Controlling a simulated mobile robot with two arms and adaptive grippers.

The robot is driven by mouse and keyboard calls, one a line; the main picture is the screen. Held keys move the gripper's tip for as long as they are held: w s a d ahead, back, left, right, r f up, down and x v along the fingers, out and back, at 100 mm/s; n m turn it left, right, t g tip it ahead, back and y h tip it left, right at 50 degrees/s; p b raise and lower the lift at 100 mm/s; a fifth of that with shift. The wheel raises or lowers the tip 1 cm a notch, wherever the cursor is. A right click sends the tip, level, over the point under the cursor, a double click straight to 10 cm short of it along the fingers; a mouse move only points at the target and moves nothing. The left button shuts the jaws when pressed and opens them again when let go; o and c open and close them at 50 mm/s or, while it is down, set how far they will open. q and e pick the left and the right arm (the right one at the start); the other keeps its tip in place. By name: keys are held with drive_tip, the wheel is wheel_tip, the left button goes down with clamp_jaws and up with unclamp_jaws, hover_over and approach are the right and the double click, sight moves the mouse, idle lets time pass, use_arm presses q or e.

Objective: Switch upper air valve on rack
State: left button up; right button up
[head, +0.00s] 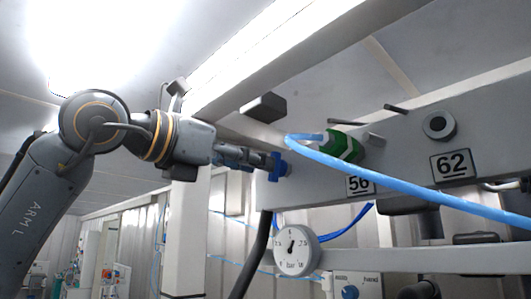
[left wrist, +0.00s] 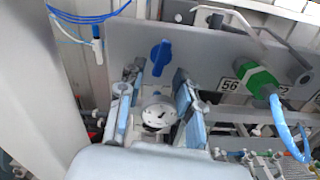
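The blue valve knob (head: 277,167) sits on the front of the grey rack panel (head: 305,187), at its left end. It also shows in the left wrist view (left wrist: 161,56), its handle roughly upright. My left gripper (head: 266,160) reaches in from the left, its tips close to the knob. In the left wrist view my left gripper (left wrist: 159,74) is open, with one finger on each side of the knob's line and a clear gap between them. I cannot tell whether a finger touches the knob. My right gripper is in neither view.
A round pressure gauge (head: 296,250) hangs below the panel. A green fitting (head: 342,146) with a light-blue hose (head: 410,188) stands out to the right of the knob, by the label 56 (head: 360,186). Label 62 (head: 454,165) is farther right. A beam (head: 290,60) crosses above.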

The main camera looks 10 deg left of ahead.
sight(276, 167)
use_arm(q)
drive_tip(key=p+x, duration=0.1)
drive_tip(key=x, duration=0.2)
drive_tip(key=shift+w+d, duration=0.1)
drive_tip(key=shift+w, duration=0.05)
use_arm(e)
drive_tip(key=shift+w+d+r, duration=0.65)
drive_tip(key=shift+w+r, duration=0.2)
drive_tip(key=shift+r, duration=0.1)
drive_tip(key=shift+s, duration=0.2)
use_arm(q)
drive_tip(key=c, duration=0.7)
clamp_jaws()
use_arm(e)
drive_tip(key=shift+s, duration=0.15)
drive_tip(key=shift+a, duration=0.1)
